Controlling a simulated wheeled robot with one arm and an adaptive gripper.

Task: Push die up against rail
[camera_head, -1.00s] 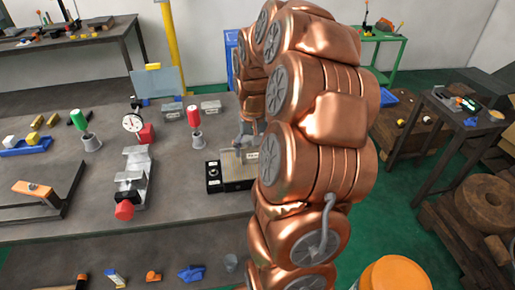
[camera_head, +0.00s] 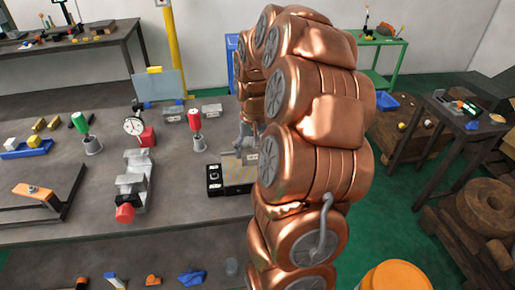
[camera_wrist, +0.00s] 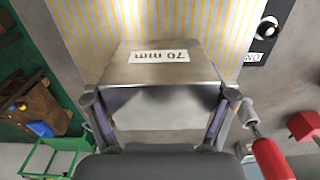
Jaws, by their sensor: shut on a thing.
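A grey steel block with a "70 mm" label (camera_wrist: 157,68), which I take to be the die, sits between the two fingers of my gripper (camera_wrist: 159,100) in the wrist view. The fingers are shut on its sides. It rests on or just over a yellow-and-grey striped plate (camera_wrist: 80,22); I cannot tell if they touch. In the head view the plate (camera_head: 236,188) is on the bench, with my gripper (camera_head: 246,140) over it, partly hidden by my arm. I cannot make out the rail for certain, nor any contact with it.
A black box with a round knob (camera_head: 214,181) is at the plate's left end. A steel vise-like fixture (camera_head: 132,185), a dial gauge (camera_head: 133,125) and a red-handled tool in a cup (camera_head: 196,125) stand further left. The bench front between fixture and plate is clear.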

